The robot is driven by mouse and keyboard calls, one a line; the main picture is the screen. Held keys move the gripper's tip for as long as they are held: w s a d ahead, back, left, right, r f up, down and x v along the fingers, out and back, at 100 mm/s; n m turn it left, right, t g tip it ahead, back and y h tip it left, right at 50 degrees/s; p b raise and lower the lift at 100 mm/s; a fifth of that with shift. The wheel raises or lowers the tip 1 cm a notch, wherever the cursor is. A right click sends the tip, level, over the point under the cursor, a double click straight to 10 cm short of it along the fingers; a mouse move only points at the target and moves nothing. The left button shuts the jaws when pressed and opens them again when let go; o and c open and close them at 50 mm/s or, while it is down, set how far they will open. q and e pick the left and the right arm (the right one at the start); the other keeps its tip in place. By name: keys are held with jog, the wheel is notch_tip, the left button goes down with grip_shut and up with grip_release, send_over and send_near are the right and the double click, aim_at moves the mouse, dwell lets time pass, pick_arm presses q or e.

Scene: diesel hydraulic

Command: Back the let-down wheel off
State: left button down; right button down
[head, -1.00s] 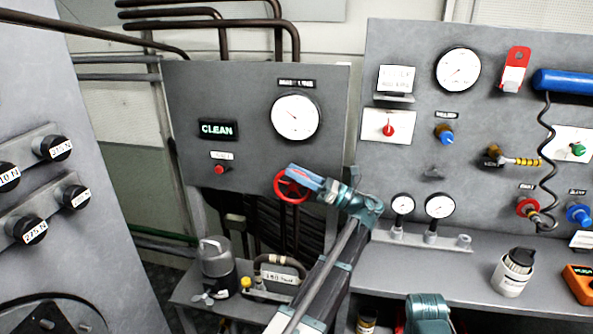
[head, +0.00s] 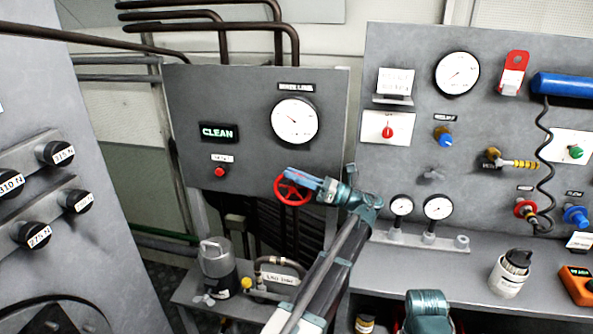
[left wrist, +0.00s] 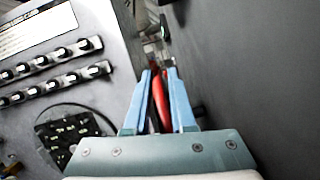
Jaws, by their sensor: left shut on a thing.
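The red let-down wheel (head: 290,196) stands out in front of the lower edge of the middle grey panel, below the gauge. My left gripper (head: 300,179) has its blue fingers shut on the wheel's rim, reaching in from the right side of the wheel. In the left wrist view the red wheel (left wrist: 160,100) shows edge-on between the two blue fingers of my left gripper (left wrist: 159,74). The fingers hide part of the rim. My right gripper's fingers do not show.
The middle panel carries a white gauge (head: 294,121), a green CLEAN display (head: 219,132) and a red button (head: 219,172). A grey canister (head: 217,263) and a hose fitting stand on the low shelf. The right panel (head: 430,150) holds gauges and coloured knobs.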

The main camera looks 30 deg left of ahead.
pick_arm(q)
jog(key=h+p, duration=0.1)
jog(key=p, duration=0.1)
jog(key=a+h+p, duration=0.1)
jog(key=p, duration=0.1)
jog(key=h+p, duration=0.1)
jog(key=p, duration=0.1)
jog(key=shift+s+a+r+t+h, duration=0.25)
jog(key=shift+s+r+t+h, duration=0.05)
jog(key=shift+s, duration=0.05)
jog(key=shift+a+f+h+p, duration=0.2)
jog(key=shift+f+h+p, duration=0.15)
jog(key=shift+h+p, duration=0.25)
jog(key=shift+f, duration=0.1)
jog(key=c, duration=1.2)
grip_release()
jog(key=o, duration=0.4)
jog(key=shift+s, duration=0.15)
jog(key=shift+c, duration=0.2)
